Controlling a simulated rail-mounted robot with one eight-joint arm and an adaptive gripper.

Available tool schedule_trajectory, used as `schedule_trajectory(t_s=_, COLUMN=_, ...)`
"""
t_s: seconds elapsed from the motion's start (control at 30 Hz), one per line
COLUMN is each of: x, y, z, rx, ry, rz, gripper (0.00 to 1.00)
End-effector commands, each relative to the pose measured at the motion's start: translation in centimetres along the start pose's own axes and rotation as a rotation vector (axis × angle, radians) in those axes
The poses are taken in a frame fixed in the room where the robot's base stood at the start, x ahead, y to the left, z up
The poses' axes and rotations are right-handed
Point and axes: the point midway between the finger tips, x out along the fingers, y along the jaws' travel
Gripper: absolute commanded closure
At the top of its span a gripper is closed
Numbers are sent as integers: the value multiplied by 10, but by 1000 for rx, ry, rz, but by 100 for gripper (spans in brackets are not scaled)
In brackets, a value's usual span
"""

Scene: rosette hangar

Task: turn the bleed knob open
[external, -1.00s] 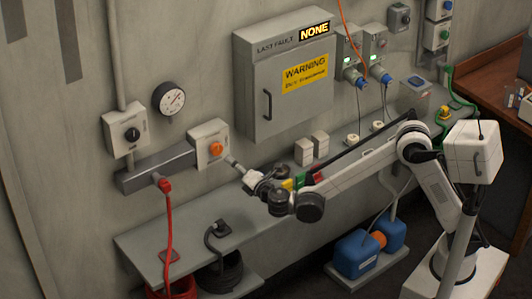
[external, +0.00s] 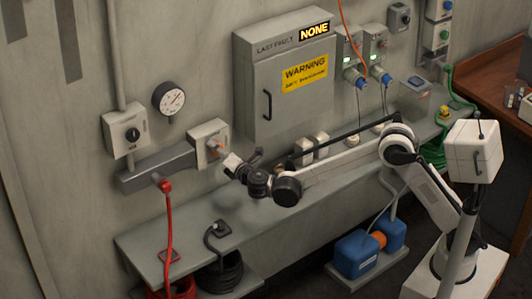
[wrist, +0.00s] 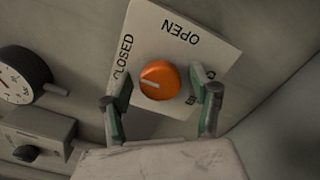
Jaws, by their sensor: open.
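The bleed knob (wrist: 160,80) is orange and round, on a pale square plate (wrist: 190,50) marked OPEN and CLOSED in the wrist view. Its white pointer line faces left, toward the CLOSED side. In the external view the knob's grey box (external: 204,140) is on the wall, the knob partly hidden by my gripper (external: 226,159). In the wrist view my gripper (wrist: 167,85) is open, with one green-and-grey finger to each side of the knob. Gaps show between fingers and knob; I cannot tell whether the tips reach its depth.
A dial gauge (external: 169,98) and a black rotary switch (external: 131,132) are on the wall to the left. A red plug (external: 165,186) hangs from the grey bar below. A cabinet (external: 285,85) juts out at the right. The bench (external: 150,245) runs below.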

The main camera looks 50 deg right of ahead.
Motion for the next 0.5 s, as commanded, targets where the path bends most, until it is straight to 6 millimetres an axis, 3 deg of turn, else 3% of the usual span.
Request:
schedule_trajectory(t_s=0.07, x=0, y=0, z=0, rx=0, ry=0, rz=0, gripper=45)
schedule_trajectory(t_s=0.4, x=0, y=0, z=0, rx=0, ry=0, rz=0, gripper=88)
schedule_trajectory(t_s=0.5, x=0, y=0, z=0, rx=3, ry=0, rz=0, gripper=88)
